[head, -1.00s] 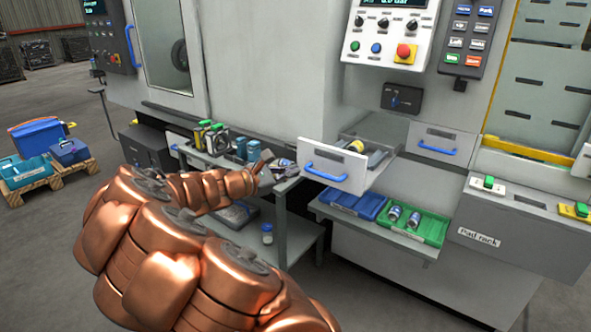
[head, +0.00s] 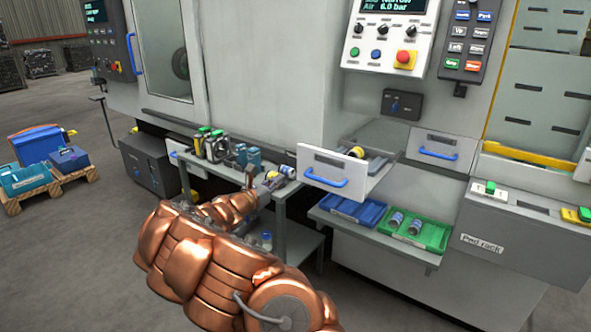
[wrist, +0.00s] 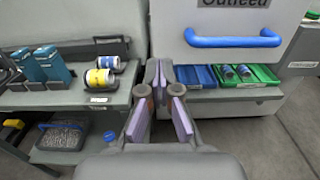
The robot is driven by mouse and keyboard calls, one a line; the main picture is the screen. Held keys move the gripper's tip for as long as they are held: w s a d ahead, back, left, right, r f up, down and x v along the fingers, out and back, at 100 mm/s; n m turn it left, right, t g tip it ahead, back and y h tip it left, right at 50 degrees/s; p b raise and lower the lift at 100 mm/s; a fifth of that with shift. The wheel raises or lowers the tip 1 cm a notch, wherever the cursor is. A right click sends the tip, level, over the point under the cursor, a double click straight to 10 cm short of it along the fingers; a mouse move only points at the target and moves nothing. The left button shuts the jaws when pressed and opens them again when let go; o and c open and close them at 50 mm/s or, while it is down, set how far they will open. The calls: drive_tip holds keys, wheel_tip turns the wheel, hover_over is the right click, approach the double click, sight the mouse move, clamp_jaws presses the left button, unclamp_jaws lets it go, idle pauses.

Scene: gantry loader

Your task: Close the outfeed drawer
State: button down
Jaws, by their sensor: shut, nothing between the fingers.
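The outfeed drawer (head: 334,172) stands pulled out from the machine, its white front facing me with a blue bar handle (head: 325,183) across it. A yellow-ended part (head: 356,152) shows inside, partly hidden by the front. In the wrist view, the drawer front (wrist: 215,18) with its "Outfeed" label and handle (wrist: 232,40) is up and right of my gripper (wrist: 163,88). My gripper is shut and empty. In the head view it (head: 272,181) is left of the drawer front, near the side table, not visibly touching the handle.
A side table (head: 282,190) with bottles, boxes and a yellow-banded roll (wrist: 99,77) stands to the left. Below the drawer, a shelf holds a blue tray (head: 350,212) and a green tray (head: 432,234) with cans. A second, flush drawer (head: 440,142) is to the right.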

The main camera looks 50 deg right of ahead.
sight(300, 166)
drive_tip(key=shift+w+d+p, duration=0.15)
drive_tip(key=shift+d+p, duration=0.5)
drive_tip(key=shift+d, duration=4.15)
